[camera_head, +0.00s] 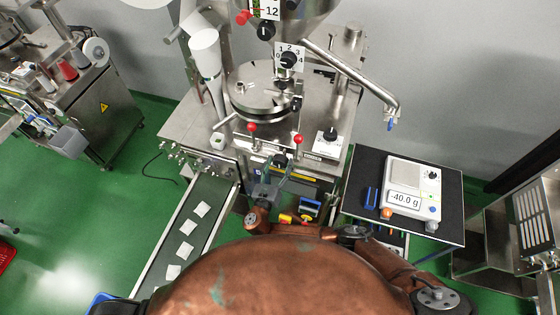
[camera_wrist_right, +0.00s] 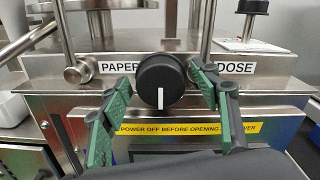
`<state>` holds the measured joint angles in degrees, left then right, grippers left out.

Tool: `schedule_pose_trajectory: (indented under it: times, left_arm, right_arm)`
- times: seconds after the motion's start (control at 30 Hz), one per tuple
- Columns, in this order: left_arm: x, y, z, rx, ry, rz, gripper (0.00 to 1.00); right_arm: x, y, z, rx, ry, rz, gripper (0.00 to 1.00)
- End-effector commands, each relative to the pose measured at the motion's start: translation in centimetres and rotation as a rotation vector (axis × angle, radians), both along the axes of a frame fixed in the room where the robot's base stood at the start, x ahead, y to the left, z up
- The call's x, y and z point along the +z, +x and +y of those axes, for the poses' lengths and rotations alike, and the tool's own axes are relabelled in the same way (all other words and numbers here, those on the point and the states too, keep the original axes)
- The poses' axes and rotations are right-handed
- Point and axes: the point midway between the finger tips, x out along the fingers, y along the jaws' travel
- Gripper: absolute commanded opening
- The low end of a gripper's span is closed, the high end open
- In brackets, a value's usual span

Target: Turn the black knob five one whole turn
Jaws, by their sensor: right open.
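A round black knob (camera_wrist_right: 160,80) with a white line pointing straight down sits on the front of the steel machine, in the middle of the right wrist view. It is small and partly hidden in the head view (camera_head: 280,160). My right gripper (camera_wrist_right: 160,84) is open, its green-padded fingers on either side of the knob. I cannot tell whether the fingers touch it. In the head view my right gripper (camera_head: 278,170) reaches up to the machine front. No number is legible on this knob. My left gripper is out of view.
A yellow warning strip (camera_wrist_right: 190,128) lies below the knob. Red-ball levers (camera_head: 252,127) and another black knob (camera_head: 330,134) stand above on the machine. A conveyor (camera_head: 167,246) with several teabags runs at left; a scale (camera_head: 412,188) stands at right.

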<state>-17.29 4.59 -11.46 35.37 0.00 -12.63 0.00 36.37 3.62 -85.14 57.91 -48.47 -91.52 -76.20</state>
Motion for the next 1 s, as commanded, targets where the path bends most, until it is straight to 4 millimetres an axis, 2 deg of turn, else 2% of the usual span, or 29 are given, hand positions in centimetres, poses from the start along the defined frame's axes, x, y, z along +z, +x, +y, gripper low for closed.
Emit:
schedule_pose_trajectory:
  times: [0.13,0.4,1.0]
  left_arm:
    - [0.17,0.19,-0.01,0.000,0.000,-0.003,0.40]
    - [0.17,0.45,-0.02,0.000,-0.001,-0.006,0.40]
    - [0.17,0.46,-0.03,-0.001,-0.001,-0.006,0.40]
  right_arm:
    - [-0.03,0.77,-0.26,-0.001,0.002,0.002,0.56]
    - [-0.08,0.87,-0.30,-0.001,0.003,0.002,0.56]
    - [-0.07,0.85,-0.27,0.000,0.003,0.002,0.15]
